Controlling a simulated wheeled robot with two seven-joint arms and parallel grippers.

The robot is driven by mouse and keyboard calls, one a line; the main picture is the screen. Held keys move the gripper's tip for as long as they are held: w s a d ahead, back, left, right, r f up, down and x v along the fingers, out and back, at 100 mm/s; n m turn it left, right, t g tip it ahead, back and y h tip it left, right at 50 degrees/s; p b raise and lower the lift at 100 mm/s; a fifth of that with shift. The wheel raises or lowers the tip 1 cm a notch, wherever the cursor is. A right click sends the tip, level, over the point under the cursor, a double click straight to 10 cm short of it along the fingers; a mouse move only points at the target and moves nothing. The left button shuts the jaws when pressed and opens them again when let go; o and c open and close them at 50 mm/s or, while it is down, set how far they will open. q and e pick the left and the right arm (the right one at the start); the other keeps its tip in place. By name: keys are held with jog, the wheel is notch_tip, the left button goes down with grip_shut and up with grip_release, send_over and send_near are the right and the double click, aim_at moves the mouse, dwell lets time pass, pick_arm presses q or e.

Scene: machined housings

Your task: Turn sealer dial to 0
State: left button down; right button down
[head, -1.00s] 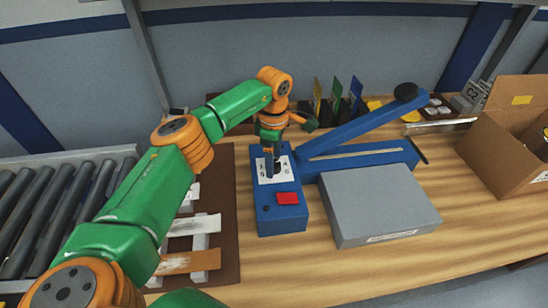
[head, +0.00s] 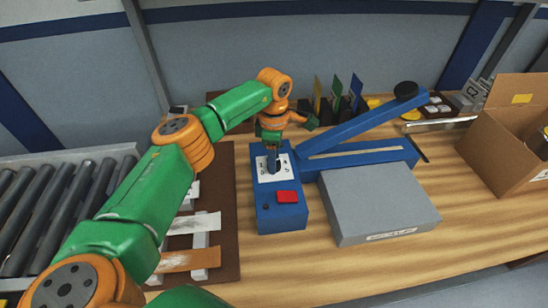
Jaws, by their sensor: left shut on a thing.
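The blue sealer (head: 346,147) stands on the wooden bench with its long lever arm raised. Its control box (head: 281,216) carries a white dial plate (head: 285,172) with printed marks and a red button (head: 287,197). My left gripper (head: 272,167) points down over the white plate and is shut on the dial, which is mostly hidden by the fingers. The dial's pointer and setting are too small and covered to read. My right gripper is not in view.
A grey box (head: 378,203) lies right of the control box. An open cardboard box (head: 508,140) stands at the right. A brown board (head: 228,225) with strips lies left of the sealer, beside a roller conveyor (head: 50,205). Upright coloured cards (head: 337,92) stand behind.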

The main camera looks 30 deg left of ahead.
pick_arm(q)
jog(key=n, duration=0.5)
jog(key=shift+p, duration=0.3)
jog(key=n, duration=0.4)
jog(key=shift+r+n, duration=0.1)
jog(key=shift+n, duration=0.2)
jog(key=n+p, duration=0.1)
jog(key=n, duration=0.3)
jog(key=shift+n, duration=0.3)
jog(key=n+p, duration=0.1)
jog(key=n, duration=0.3)
jog(key=shift+n, duration=0.3)
jog(key=n+p, duration=0.1)
jog(key=n, duration=0.3)
jog(key=shift+w+r+p, duration=0.1)
jog(key=shift+p, duration=0.2)
jog(key=n+p, duration=0.1)
jog(key=n, duration=0.3)
jog(key=n+p, duration=0.3)
jog(key=n, duration=0.2)
jog(key=shift+n+p, duration=0.55)
jog(key=shift+n, duration=1.05)
